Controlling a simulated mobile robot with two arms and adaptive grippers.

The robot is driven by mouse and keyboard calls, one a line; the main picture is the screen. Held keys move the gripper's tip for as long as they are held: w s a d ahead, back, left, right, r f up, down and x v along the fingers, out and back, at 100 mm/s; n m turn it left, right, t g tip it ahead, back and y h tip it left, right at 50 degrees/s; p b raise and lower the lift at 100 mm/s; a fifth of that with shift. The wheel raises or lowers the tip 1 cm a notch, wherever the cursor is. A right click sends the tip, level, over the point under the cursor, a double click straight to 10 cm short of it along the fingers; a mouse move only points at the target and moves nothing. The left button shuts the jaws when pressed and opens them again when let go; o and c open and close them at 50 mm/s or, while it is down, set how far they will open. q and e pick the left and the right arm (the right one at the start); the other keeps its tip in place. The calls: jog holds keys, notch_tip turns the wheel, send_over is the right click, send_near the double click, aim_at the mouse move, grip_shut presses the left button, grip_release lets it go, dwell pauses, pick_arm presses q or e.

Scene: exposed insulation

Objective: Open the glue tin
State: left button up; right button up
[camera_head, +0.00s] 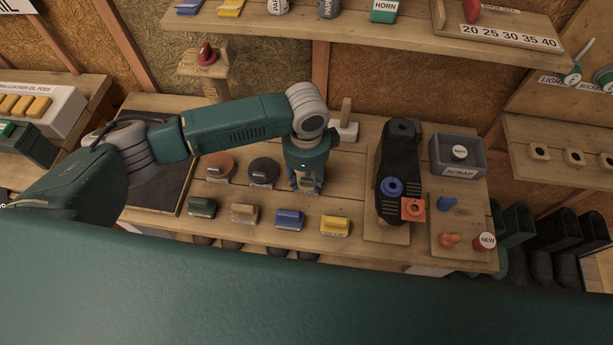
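No tin in view has a label that I can read as glue. Two round flat tins, one brown (215,165) and one black (263,172), sit on the wooden workbench with small pale labels at their fronts. My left gripper (308,186) points down over the bench just right of the black tin. Its fingers look close to the bench top, and they hide what is directly under them. I cannot tell whether they are open or hold something. My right gripper is not in view.
Green (202,207), tan (244,213), blue (290,219) and yellow (336,226) blocks line the bench front. A black shoe-shaped form (398,160) stands right of the gripper, with a grey scrap box (458,155) beyond it. A shelf (370,30) hangs above.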

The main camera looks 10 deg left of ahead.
pick_arm(q)
grip_shut()
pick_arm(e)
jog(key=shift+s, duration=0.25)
